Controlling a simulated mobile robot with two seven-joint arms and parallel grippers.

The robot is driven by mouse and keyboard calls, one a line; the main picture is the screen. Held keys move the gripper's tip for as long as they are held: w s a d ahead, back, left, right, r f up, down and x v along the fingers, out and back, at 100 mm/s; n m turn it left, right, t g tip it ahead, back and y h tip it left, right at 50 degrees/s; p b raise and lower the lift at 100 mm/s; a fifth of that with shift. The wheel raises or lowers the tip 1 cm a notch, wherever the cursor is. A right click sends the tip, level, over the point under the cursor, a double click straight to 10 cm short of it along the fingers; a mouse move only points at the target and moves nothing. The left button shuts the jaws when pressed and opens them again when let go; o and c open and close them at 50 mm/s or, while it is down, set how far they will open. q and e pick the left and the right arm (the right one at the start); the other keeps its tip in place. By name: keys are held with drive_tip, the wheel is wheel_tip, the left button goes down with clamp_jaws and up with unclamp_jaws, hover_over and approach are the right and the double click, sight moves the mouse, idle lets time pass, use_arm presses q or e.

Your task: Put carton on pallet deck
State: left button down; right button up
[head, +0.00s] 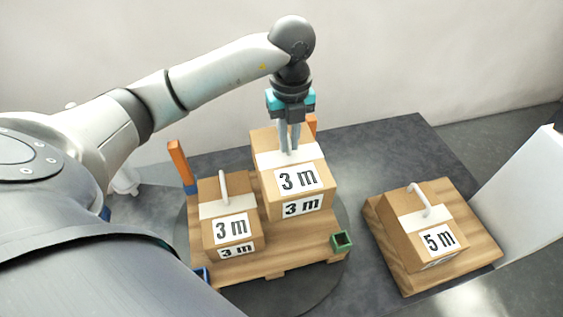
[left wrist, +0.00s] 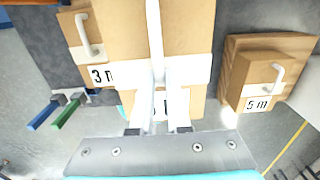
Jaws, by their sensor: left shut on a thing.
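My left gripper (head: 289,148) is shut on the white handle of a brown carton (head: 271,190) marked "3 m". In the left wrist view the handle lies between the two fingers, and the held carton (left wrist: 190,30) fills the top middle. It is upright over the back right part of the wooden pallet deck (head: 290,252). I cannot tell whether its base touches the deck. A smaller "3 m" carton (head: 212,188) stands on the deck's left side, close beside the held one. My right gripper is not in view.
A "5 m" carton (head: 405,235) stands on a separate wooden board (head: 482,246) at right. Orange posts (head: 180,163) rise behind the deck. A green square bracket (head: 341,241) is at its front right corner. A white panel (head: 525,195) stands far right. The dark tabletop (head: 380,145) is clear behind.

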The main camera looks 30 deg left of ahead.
use_arm(q)
wheel_tip(320, 180, down, 9)
drive_tip(key=b, duration=0.2)
drive_tip(key=shift+f+b, duration=0.2)
drive_tip(key=shift+b, duration=0.1)
drive_tip(key=shift+f+b, duration=0.65)
drive_tip(key=shift+f, duration=1.65)
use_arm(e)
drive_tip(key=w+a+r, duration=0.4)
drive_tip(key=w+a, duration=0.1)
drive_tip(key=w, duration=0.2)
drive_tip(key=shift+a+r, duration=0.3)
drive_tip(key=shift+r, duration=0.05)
use_arm(q)
drive_tip(key=shift+f, duration=0.15)
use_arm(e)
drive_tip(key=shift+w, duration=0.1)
use_arm(q)
drive_tip(key=c, duration=1.3)
unclamp_jaws()
drive_tip(key=o, duration=0.4)
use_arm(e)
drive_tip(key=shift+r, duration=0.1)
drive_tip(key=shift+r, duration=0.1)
